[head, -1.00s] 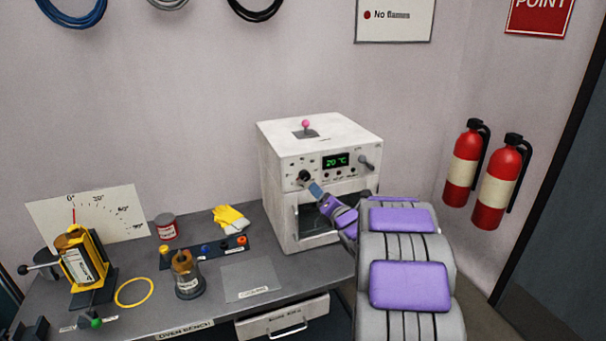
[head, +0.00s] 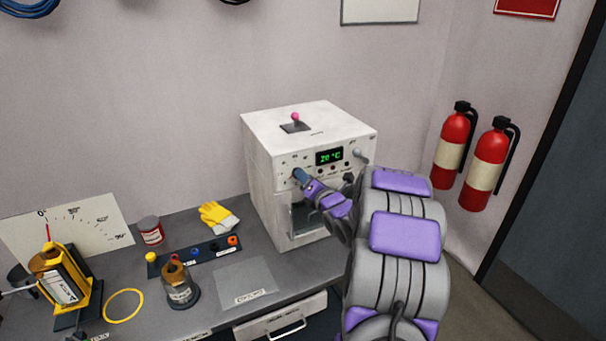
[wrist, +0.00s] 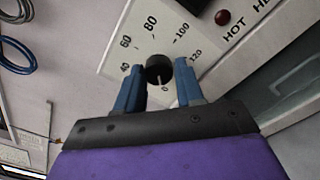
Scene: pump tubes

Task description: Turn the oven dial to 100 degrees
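The white oven (head: 265,165) stands on the bench in the head view, with a green display (head: 329,157) reading 20 °C. In the wrist view its black dial (wrist: 159,69) sits on a white panel with a scale marked 0, 40, 60, 80, 100 and 120. The dial's white pointer line faces the 0. My gripper (wrist: 161,88) has its two blue fingers apart, one on each side of the dial. I cannot tell whether they touch it. In the head view my gripper (head: 300,175) is at the oven's front left and hides the dial.
A red lamp (wrist: 222,17) marked HOT is beside the dial. A grey lever (head: 358,154) is on the oven front's right. A pink-knobbed lever (head: 295,117) is on top. Yellow gloves (head: 217,216) and a brown jar (head: 179,287) are on the bench. Fire extinguishers (head: 487,168) hang at right.

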